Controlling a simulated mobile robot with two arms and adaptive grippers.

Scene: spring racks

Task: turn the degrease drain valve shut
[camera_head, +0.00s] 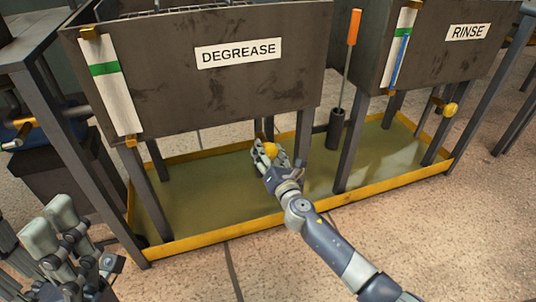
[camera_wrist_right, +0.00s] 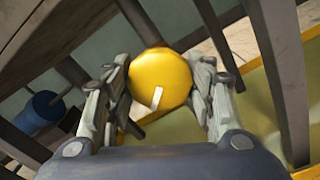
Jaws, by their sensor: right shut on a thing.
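The degrease tank (camera_head: 215,70) is a dark, stained metal tank with a DEGREASE label (camera_head: 239,53) on its front. Its drain valve has a round yellow knob (camera_head: 271,149), low under the tank's right part. My right gripper (camera_head: 268,155) is shut on this knob. In the right wrist view the knob (camera_wrist_right: 160,78) sits between the two fingers and bears a pale mark on its face.
A yellow-rimmed drip tray (camera_head: 215,237) with murky liquid lies under both tanks. The rinse tank (camera_head: 430,60) has its own yellow knob (camera_head: 450,109). An orange-handled tool (camera_head: 353,27) stands in a dark holder (camera_head: 336,130). Dark table legs (camera_head: 148,200) flank the space.

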